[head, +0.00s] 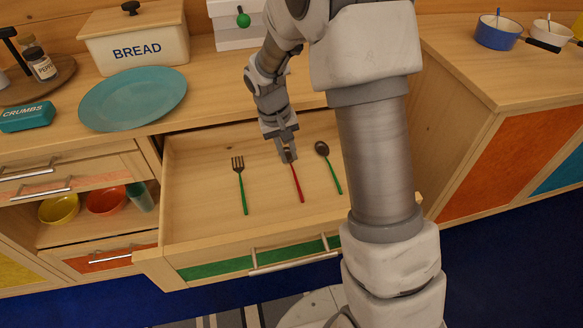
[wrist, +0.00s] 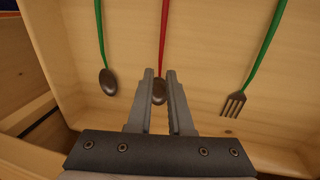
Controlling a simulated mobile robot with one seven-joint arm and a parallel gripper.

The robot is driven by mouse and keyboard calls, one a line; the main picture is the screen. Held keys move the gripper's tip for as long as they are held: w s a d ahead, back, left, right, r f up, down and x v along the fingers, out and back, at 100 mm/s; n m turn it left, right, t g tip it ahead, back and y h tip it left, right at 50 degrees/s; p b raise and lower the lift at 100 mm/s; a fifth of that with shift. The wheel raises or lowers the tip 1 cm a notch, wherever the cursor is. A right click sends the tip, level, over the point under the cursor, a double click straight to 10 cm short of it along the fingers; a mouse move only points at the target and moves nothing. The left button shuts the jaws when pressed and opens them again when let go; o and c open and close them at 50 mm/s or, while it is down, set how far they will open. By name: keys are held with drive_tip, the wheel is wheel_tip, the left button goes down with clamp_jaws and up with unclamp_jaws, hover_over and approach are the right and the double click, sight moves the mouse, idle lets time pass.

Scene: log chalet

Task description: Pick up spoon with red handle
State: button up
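The spoon with the red handle (head: 297,184) lies in the open drawer (head: 200,200), between a green-handled fork (head: 241,186) and a green-handled spoon (head: 332,168). My gripper (head: 288,157) is over the bowl end of the red spoon and hides that end in the head view. In the wrist view, the red handle (wrist: 163,38) runs up and away, and the dark bowl shows between my two fingers (wrist: 160,74). The fingers are apart, with gaps beside the spoon, so the gripper is open. How high the fingertips are above the drawer floor is hard to tell.
The wrist view also shows the green-handled spoon (wrist: 107,80) at left and the fork (wrist: 234,102) at right. Drawer walls surround the cutlery. A teal plate (head: 133,98) and bread box (head: 135,38) stand on the counter behind. The drawer floor around the cutlery is clear.

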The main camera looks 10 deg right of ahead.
sight(293, 169)
drive_tip(key=f, duration=0.1)
drive_tip(key=f+b, duration=0.1)
drive_tip(key=f, duration=0.2)
drive_tip(key=shift+s+d+f+b, duration=0.1)
drive_tip(key=shift+d+f+b, duration=0.25)
drive_tip(key=shift+d, duration=0.05)
clamp_jaws()
drive_tip(key=shift+r, duration=0.1)
